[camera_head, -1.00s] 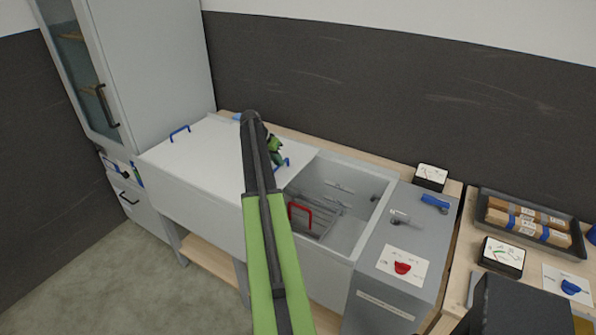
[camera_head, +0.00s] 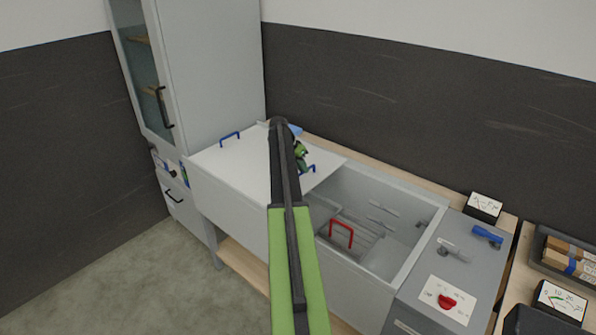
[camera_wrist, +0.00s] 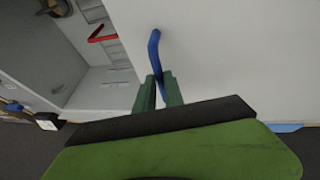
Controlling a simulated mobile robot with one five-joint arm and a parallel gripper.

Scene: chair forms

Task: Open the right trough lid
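The white trough lid (camera_head: 232,165) lies flat over the left part of the grey trough (camera_head: 440,218). Its right edge stops short, so the right part of the trough is uncovered. A blue handle (camera_head: 313,169) stands near that right edge; a second blue handle (camera_head: 230,137) is at the far left. My green gripper (camera_head: 303,155) is at the near-edge handle. In the wrist view, my gripper's fingers (camera_wrist: 159,82) are close together around the lower end of the blue handle (camera_wrist: 154,50). My arm hides part of the lid.
A wire basket with a red handle (camera_head: 341,235) sits in the uncovered trough. A grey panel with a red knob (camera_head: 447,301) and a blue lever (camera_head: 487,236) is at right. A tall cabinet (camera_head: 210,70) stands behind left.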

